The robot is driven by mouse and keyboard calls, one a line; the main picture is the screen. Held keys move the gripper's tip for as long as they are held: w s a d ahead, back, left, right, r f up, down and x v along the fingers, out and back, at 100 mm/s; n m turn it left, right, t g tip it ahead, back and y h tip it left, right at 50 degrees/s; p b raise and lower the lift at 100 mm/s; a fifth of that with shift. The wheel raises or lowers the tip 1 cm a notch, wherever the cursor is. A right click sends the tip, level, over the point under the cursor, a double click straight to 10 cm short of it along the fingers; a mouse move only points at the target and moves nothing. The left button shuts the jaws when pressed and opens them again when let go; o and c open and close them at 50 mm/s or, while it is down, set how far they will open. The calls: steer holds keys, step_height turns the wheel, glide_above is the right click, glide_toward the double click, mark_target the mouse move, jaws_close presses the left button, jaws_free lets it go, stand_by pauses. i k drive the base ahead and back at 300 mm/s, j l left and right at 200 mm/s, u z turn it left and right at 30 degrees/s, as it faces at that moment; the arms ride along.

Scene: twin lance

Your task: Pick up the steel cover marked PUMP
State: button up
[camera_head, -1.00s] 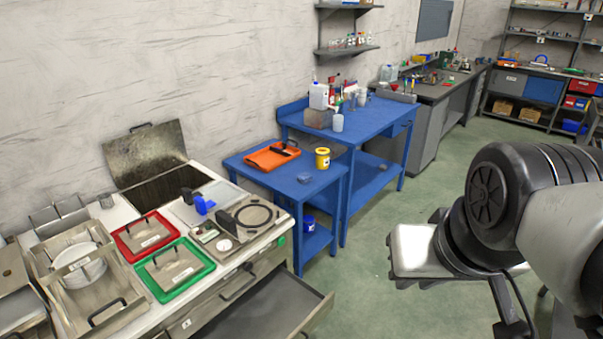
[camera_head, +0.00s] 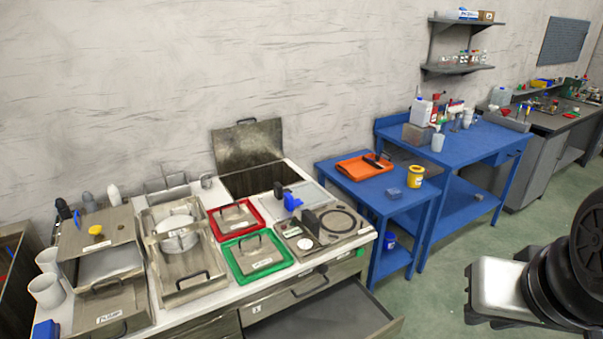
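Two steel covers with black handles and small white labels lie on the white-topped counter. One cover (camera_head: 234,218) is in a red tray (camera_head: 211,233), and the other cover (camera_head: 257,253) is in a green tray (camera_head: 241,277) just in front of it. A steel piece with a black handle and a label (camera_head: 110,309) is at the counter's front left. The labels are too small to read surely, so I cannot tell which is marked PUMP. Part of my arm shows at the right edge, well away from the counter.
An open drawer (camera_head: 330,318) juts out below the counter. A raised steel lid (camera_head: 248,146) stands behind an open well. A blue table (camera_head: 345,193) stands right. Green floor (camera_head: 435,292) is clear.

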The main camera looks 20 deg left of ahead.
mark_target(103, 304)
steer(key=u, duration=2.3)
steer(key=i+j+z, duration=0.2)
steer(key=j, duration=0.25)
steer(key=i+j+z, duration=0.25)
steer(key=i+j, duration=0.25)
steer(key=i+j+z, duration=0.3)
steer(key=i+j, duration=0.25)
